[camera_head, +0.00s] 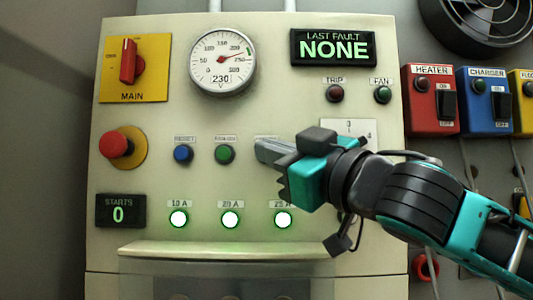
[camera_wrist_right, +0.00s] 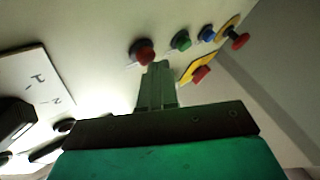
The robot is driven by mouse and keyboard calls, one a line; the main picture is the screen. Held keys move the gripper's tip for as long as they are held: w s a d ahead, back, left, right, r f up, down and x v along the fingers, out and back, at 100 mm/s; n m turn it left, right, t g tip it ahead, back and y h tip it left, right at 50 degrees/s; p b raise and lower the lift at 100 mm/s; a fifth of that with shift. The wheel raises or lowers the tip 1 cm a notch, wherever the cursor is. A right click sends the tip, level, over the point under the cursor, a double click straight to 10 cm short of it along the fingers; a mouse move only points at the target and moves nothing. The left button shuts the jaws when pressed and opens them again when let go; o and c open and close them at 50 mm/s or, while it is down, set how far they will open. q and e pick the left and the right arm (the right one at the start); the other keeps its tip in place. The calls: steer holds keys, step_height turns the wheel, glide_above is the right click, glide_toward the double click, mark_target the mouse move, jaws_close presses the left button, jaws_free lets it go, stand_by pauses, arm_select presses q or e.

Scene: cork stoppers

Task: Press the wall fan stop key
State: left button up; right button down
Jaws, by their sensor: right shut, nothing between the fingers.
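My right gripper (camera_head: 262,152) is shut and empty, reaching in from the right in front of the control panel. Its fingers hide the spot under a third key label, right of the green key (camera_head: 224,154). In the right wrist view a dark red key (camera_wrist_right: 143,51) shows just beyond the tips of my right gripper (camera_wrist_right: 158,66). The green key (camera_wrist_right: 181,40) and blue key (camera_wrist_right: 207,34) stand in line beside it. I cannot tell whether the tips touch the red key. The third label is too small and covered to read. My left gripper is not in view.
The cream panel (camera_head: 150,230) also carries a red mushroom button (camera_head: 114,144), a red main switch (camera_head: 128,60), a dial (camera_head: 222,62) and a display reading NONE (camera_head: 333,48). Coloured boxes (camera_head: 430,100) and a black fan (camera_head: 480,22) are at right. A ledge (camera_head: 230,250) juts out below.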

steer(key=shift+s, duration=0.55)
steer(key=shift+s+b, duration=0.35)
steer(key=shift+s, duration=2.2)
